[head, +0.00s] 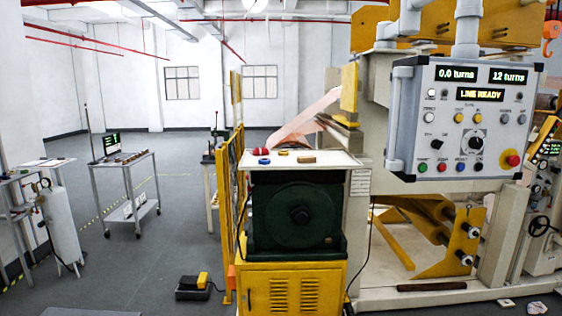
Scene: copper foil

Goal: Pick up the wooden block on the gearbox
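The dark green gearbox (299,215) stands on a yellow cabinet in the middle of the head view. A light plate (330,162) lies on top of it. A small brown wooden block (306,160) lies on this plate, right of the other small items. Neither of my grippers shows in the head view, and nothing is touching the block.
A red item (259,152), a blue ring (264,161) and a yellow item (283,153) lie near the block. A control panel (465,115) hangs at the right. A yellow fence (229,200) stands left of the gearbox. Open floor (170,255) lies further left.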

